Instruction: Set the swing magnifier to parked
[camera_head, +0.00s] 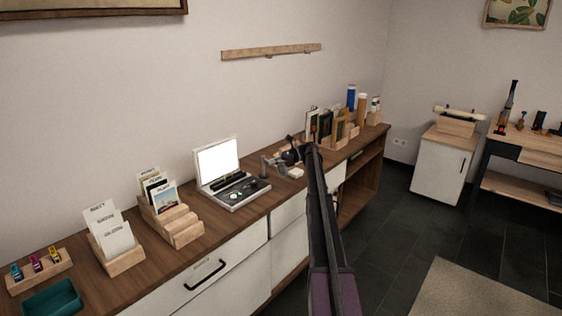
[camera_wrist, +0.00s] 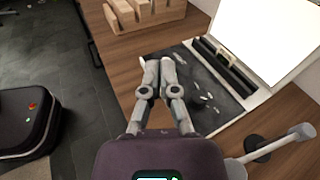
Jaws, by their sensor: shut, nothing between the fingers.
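A grey jointed arm on a post (camera_wrist: 272,146) with a dark round base (camera_wrist: 257,148) shows at the lower right of the wrist view; it appears to be the swing magnifier. Its lens end is cut off or hidden behind my gripper body, so its setting is unclear. In the head view, a small grey post (camera_head: 264,166) beside the open case seems to be part of it. My gripper (camera_wrist: 166,62) is shut and empty, its fingertips together above the counter edge and the case, apart from the grey arm. In the head view my wrist hides much of this spot.
An open case (camera_head: 236,194) with a bright white lid panel stands on the wooden counter (camera_head: 185,245); it also shows in the wrist view (camera_wrist: 240,105). Wooden card holders (camera_head: 172,222) stand to its left, and frames and bottles at the counter's far end.

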